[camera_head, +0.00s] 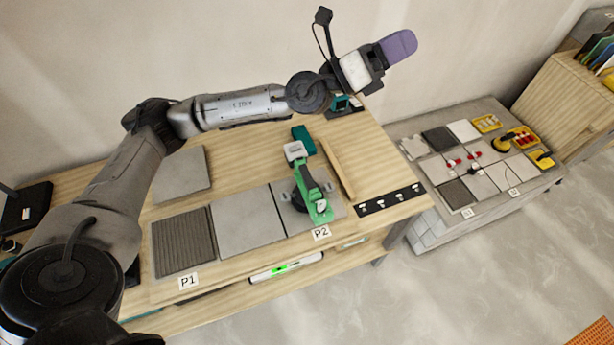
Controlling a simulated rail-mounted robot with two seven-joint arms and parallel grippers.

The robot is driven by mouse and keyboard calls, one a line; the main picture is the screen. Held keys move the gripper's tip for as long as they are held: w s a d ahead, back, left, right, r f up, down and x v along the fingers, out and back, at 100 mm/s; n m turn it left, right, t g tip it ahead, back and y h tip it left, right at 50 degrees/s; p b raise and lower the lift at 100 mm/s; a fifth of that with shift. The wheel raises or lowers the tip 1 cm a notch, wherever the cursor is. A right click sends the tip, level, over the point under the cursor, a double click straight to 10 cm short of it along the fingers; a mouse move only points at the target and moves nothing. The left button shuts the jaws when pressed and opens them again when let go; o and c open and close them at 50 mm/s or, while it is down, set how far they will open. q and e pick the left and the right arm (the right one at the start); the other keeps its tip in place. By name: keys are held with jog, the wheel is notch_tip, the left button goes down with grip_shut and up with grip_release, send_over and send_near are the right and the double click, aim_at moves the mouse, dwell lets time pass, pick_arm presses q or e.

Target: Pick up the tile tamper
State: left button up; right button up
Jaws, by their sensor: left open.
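A green tool with a pale grey upper end and a dark round base, which I take to be the tile tamper (313,196), stands on the right-hand grey tile by the P2 label. My left gripper (396,47) is raised above and to the right of it, well apart, near the back wall. It points up and right, with a purple part at its tip. It is open, though the gap between its fingers is hard to see from this side. No held object can be made out. My right gripper is not in view.
Beside the tool lie a plain grey tile (248,217) and a ribbed dark tile (184,242). A teal block (303,140), a wooden strip (338,168) and a black strip (388,200) lie nearby. A green-lit level (285,268) is at the front. A second tiled bench (455,185) stands right.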

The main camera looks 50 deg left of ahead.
pick_arm(q)
notch_tip(320, 180, down, 12)
jog(key=d+f+m+g, duration=0.1)
jog(key=d+m+g, duration=0.1)
jog(key=m+g, duration=0.8)
jog(key=m+g+y, duration=1.1)
jog(key=m+y, duration=0.1)
jog(key=m, duration=0.1)
send_near(307, 175)
jog(key=f, duration=1.1)
jog(key=shift+s+d+f, duration=0.15)
jog(key=shift+s+d, duration=0.1)
jog(key=shift+f, duration=0.15)
jog(key=shift+f+b, duration=0.25)
jog(key=shift+b, duration=0.1)
